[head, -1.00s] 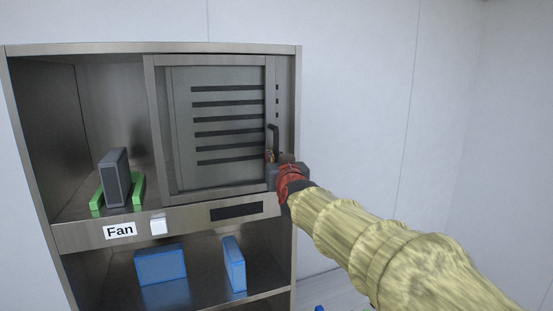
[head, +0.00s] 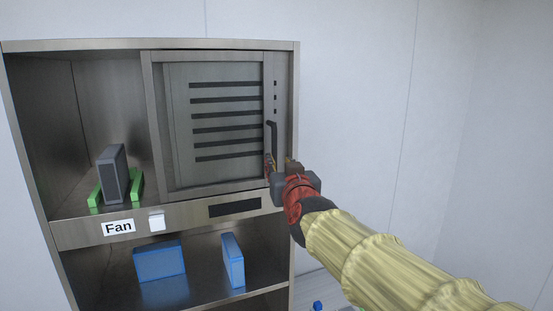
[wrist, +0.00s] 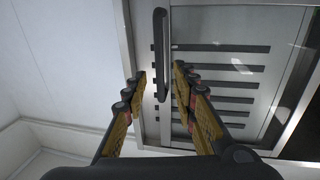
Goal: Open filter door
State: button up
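The filter door (head: 215,170) is a grey metal-framed panel with dark horizontal slots behind it, at the cabinet's upper right. It looks shut. Its dark upright bar handle (head: 271,140) is on the right edge in the head view. In the wrist view, the handle (wrist: 160,50) runs down between the fingertips of my gripper (wrist: 160,75). My gripper (head: 272,163) is at the handle's lower end in the head view, open, with one finger on each side of the handle. I cannot tell whether either finger touches it. The wrist view also shows the door (wrist: 225,22).
A dark grey block (head: 113,175) stands between green rails (head: 136,184) in the left bay. Below are a "Fan" label (head: 118,227), a white switch (head: 157,222), and blue blocks (head: 160,262) on the lower shelf. Bare wall (head: 350,110) lies right of the cabinet.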

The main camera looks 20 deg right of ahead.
jog(key=shift+s+a, duration=0.15)
jog(key=shift+s, duration=0.65)
jog(key=shift+s+a, duration=0.15)
jog(key=shift+s, duration=0.65)
jog(key=s+a+f+n+g+y+b, duration=0.1)
jog(key=s+a+f+g+y, duration=0.2)
jog(key=f, duration=0.6)
jog(key=s+a+f+g+y+b, duration=0.1)
jog(key=s+a+f+g, duration=0.25)
jog(key=f, duration=0.65)
jog(key=s+f+g+b, duration=0.2)
jog(key=s+f+b, duration=0.5)
jog(key=s+f, duration=0.4)
jog(key=s+f+n+g+b, duration=0.1)
jog(key=s+f+g+b, duration=0.2)
jog(key=s+f+b, duration=0.4)
jog(key=s+f, duration=0.4)
jog(key=f, duration=0.6)
jog(key=shift+s+a+h, duration=0.2)
jog(key=shift+a+h, duration=0.1)
jog(key=shift+a, duration=0.1)
jog(key=shift+r+g, duration=0.15)
jog(key=shift+g, duration=0.1)
